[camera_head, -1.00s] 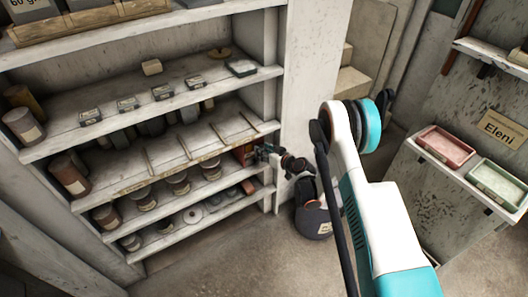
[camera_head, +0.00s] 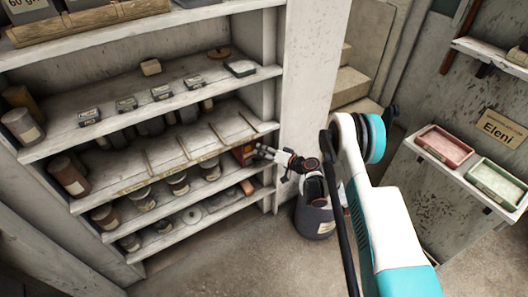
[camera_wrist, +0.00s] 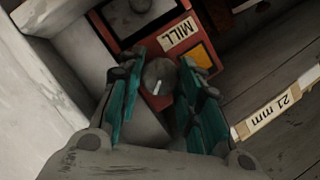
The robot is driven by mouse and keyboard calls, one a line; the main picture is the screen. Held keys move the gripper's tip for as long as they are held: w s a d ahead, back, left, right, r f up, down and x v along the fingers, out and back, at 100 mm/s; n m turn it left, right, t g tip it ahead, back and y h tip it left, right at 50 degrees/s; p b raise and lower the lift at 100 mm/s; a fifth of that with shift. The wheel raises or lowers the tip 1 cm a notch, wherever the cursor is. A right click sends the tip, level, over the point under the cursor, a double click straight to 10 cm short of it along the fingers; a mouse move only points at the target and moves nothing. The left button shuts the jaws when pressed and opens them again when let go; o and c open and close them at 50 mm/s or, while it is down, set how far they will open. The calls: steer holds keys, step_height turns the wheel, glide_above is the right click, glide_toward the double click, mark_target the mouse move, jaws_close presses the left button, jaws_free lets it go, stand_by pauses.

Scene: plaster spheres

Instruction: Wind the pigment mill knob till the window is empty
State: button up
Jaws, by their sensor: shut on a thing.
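The pigment mill (camera_wrist: 157,37) is a red box with a "MILL" label, tilted in the wrist view. In the head view the mill (camera_head: 243,155) stands at the right end of a shelf. Its grey round knob (camera_wrist: 159,74) bears a white mark. My gripper (camera_wrist: 168,68) has its teal-padded fingers on both sides of the knob, shut on it. A yellow-orange square window (camera_wrist: 198,56) shows beside the label, partly behind a finger. In the head view my gripper (camera_head: 259,151) reaches the mill's front from the right.
A shelf edge with a "21 mm" tag (camera_wrist: 285,103) runs beside the mill. A pale wall panel (camera_wrist: 40,85) is close on the other side. A dark bin (camera_head: 314,218) stands on the floor below my wrist. Jars and tins fill the nearby shelves.

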stand_by(0.4)
steer(key=o, duration=1)
